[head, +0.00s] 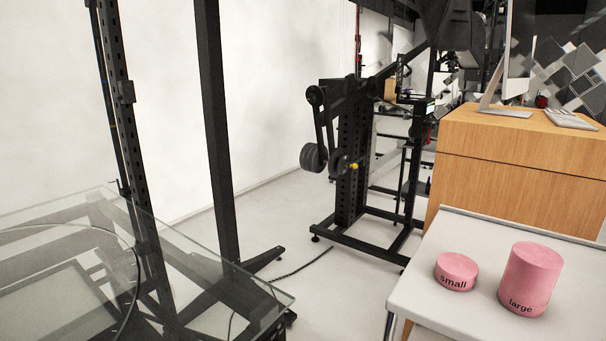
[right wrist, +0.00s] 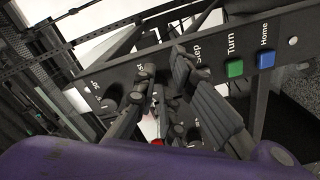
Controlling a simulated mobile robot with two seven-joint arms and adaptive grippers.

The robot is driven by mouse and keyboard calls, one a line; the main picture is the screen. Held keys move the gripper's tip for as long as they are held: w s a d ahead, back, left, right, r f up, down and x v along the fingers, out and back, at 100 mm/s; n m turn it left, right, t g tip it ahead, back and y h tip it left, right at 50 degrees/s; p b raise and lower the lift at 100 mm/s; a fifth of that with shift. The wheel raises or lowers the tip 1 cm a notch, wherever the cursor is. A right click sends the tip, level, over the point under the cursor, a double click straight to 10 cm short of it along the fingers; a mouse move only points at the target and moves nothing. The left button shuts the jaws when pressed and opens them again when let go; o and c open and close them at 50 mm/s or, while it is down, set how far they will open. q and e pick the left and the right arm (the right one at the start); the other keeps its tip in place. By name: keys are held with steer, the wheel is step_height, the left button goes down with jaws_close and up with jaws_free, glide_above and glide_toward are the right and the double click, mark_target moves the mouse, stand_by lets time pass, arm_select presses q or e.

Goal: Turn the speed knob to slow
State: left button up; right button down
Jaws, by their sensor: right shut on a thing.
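In the right wrist view, a dark, tilted control panel (right wrist: 272,32) crosses the upper part of the picture. My right gripper (right wrist: 163,75) is at the panel with its two dark fingers on either side of a knob. It is shut on that knob, which is mostly hidden between the fingers. The word "Step" shows beside the right finger. No label reading speed or slow is legible, so I cannot tell the knob's setting. The head view shows neither gripper nor the panel.
A green button (right wrist: 235,68) marked "Turn" and a blue button (right wrist: 266,60) marked "Home" sit right of the fingers. In the head view, pink cylinders, small (head: 457,271) and large (head: 530,279), stand on a white table (head: 420,285). A glass top (head: 225,270) is at left.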

steer(key=shift+w+r, duration=0.7)
steer(key=shift+r, duration=0.15)
steer(key=f+v, duration=0.1)
steer(key=v, duration=0.5)
steer(key=shift+p, duration=0.45)
